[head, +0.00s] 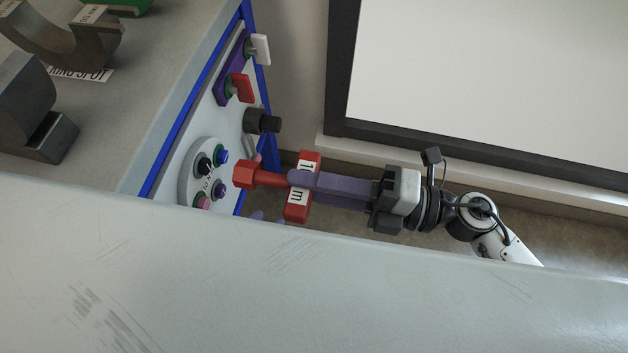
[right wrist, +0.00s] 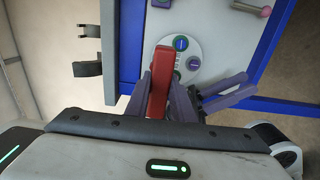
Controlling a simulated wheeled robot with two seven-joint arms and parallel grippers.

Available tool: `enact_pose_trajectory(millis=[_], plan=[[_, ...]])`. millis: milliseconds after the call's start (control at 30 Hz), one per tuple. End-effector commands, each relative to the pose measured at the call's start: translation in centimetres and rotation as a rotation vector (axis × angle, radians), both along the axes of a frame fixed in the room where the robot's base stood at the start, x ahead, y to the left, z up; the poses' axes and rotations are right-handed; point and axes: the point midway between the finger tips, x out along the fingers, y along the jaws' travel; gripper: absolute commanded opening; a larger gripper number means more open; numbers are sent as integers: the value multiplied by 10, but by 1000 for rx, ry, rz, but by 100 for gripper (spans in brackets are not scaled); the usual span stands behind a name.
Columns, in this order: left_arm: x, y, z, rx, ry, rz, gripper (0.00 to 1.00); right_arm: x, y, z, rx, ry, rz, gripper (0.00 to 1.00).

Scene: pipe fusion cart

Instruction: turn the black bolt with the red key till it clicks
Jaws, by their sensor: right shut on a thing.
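The red key (head: 266,178) is a T-shaped tool with a hexagonal head and a labelled crossbar. My right gripper (head: 298,178) is shut on its crossbar, with the hexagonal head pointing left toward the panel. The key also shows in the right wrist view (right wrist: 160,82). The black bolt (head: 205,166) sits on a round pale plate (head: 186,185), beside a blue bolt (head: 221,155) and a pink one (head: 203,202). The key's head is apart from the black bolt. My left gripper (head: 268,217) shows only purple fingertips below the key; its two fingers look apart in the right wrist view (right wrist: 203,103).
The blue-edged panel also carries a red handle (head: 243,87), a white handle (head: 260,49), a black knob (head: 264,122) and a small lever. Grey metal blocks (head: 40,100) lie on the cart top. A large pale grey surface covers the bottom of the head view.

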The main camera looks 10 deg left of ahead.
Motion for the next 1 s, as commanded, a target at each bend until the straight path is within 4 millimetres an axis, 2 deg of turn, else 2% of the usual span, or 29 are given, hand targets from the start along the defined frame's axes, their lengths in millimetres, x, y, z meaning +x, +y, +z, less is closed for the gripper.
enact_pose_trajectory(millis=[1000], plan=[[1, 2, 7, 19, 8, -8, 31, 2, 51, 2, 2, -1, 1, 0]])
